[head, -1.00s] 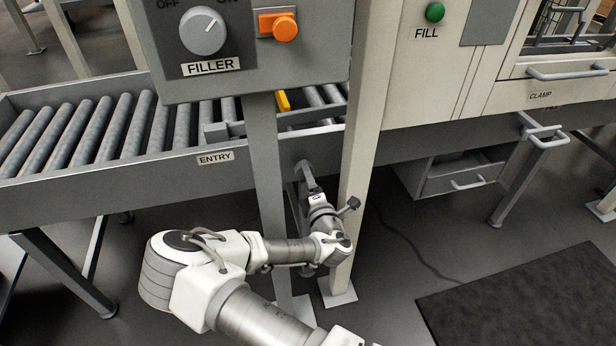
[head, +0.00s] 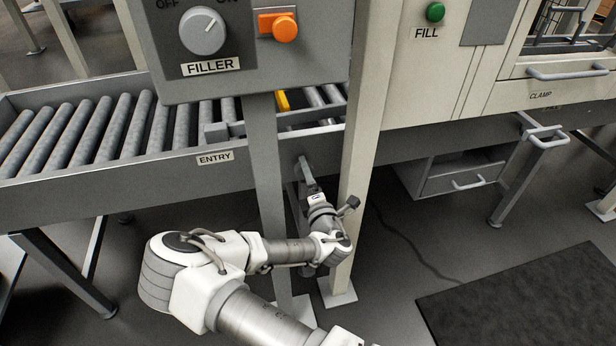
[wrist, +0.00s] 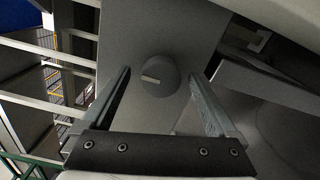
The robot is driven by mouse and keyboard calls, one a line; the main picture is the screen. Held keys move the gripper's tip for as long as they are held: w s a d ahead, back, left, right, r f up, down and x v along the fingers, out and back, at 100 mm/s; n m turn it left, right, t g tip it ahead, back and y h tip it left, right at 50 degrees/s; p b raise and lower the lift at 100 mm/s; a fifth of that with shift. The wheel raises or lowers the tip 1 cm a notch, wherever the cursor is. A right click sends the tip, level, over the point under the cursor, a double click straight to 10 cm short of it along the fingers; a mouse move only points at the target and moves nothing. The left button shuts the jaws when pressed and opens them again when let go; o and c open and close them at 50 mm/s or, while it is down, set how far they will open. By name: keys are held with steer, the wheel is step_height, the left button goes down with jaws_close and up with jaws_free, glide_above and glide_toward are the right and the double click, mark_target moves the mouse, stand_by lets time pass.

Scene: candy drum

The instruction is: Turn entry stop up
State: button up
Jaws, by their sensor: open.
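The side rail of the roller conveyor carries a label "ENTRY" (head: 215,158). A yellow piece (head: 283,101) shows between the rollers just behind the filler post; I cannot tell whether it is part of the entry stop. My gripper (head: 307,180) is below and in front of the rail, between the two posts, and partly hidden by my own wrist. In the wrist view, my gripper (wrist: 160,74) is open, with one finger on each side of a round grey knob (wrist: 158,76) with a pale bar. I see no clear contact between fingers and knob.
The filler box with its dial (head: 203,31) and orange button (head: 285,29) hangs above my arm. A grey post (head: 266,170) stands left of my gripper and a cream post (head: 361,140) right of it. Open floor and a dark mat (head: 530,300) lie to the right.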

steer(key=shift+s, duration=0.15)
steer(key=v, duration=1.7)
steer(key=shift+p, duration=0.4)
steer(key=shift+d, duration=0.1)
